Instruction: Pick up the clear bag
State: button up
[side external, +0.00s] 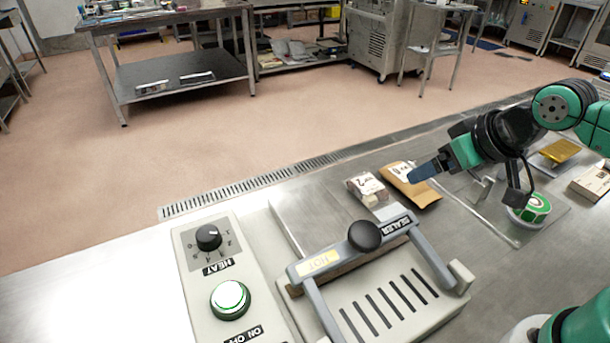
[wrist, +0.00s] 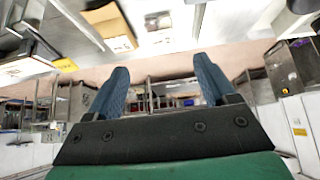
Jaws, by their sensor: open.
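A small bag with a white label marked 2 and reddish-brown contents, which looks like the clear bag (side external: 367,188), lies on the steel bench behind the sealer. A small pale packet near the top of the wrist view (wrist: 158,21) seems to be the same bag. A brown paper bag (side external: 420,195) lies just right of it, also showing in the wrist view (wrist: 103,15). My gripper (side external: 413,175) is above the bench, its blue fingers over the paper bag and pointing left. In the wrist view the fingers (wrist: 160,75) are wide apart with nothing between them.
The heat sealer (side external: 390,300) with its raised handle (side external: 365,235) stands in front of the bags. A control box (side external: 225,265) is left of it. A green roll (side external: 530,208), yellow item (side external: 560,150) and white box (side external: 592,182) lie to the right.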

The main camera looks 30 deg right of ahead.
jog(key=shift+o, duration=0.2)
jog(key=o, duration=0.3)
